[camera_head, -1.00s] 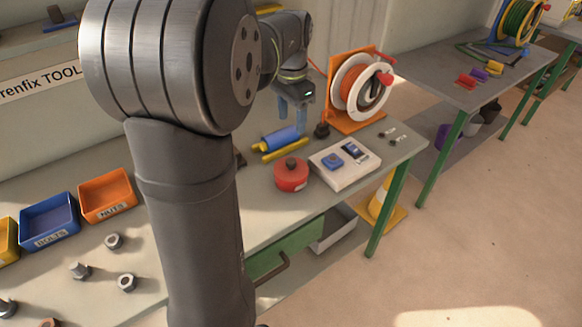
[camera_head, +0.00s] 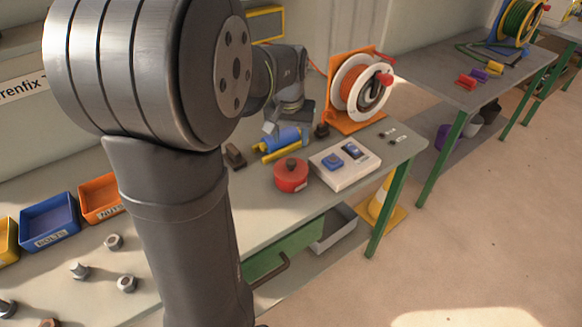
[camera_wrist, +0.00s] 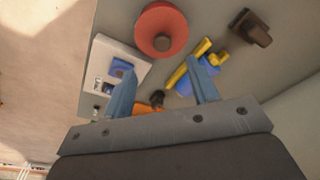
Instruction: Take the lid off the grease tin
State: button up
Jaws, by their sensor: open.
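A white panel with blue parts (camera_head: 344,168) lies right of the tin. A blue cylinder (camera_head: 281,138) and yellow bar (camera_head: 282,153) lie behind it, with a small brown block (camera_head: 235,157) to the left. An orange cable reel (camera_head: 357,90) stands at the back.

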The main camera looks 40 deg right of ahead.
send_over(291, 161)
jog(key=s, duration=0.1)
jog(key=f, duration=0.2)
jog(key=a+f, duration=0.1)
jog(key=f, duration=0.1)
jog(key=shift+s+f, duration=0.1)
jog(key=shift+f, duration=0.25)
jog(key=shift+w+d+f, duration=0.15)
jog(key=shift+f, duration=0.7)
jog(key=shift+w+d+f, duration=0.15)
jog(key=shift+w+f, duration=0.05)
jog(key=shift+f, duration=0.65)
jog(key=shift+w+d+f, duration=0.15)
jog(key=shift+f, duration=0.7)
jog(key=c, duration=1.1)
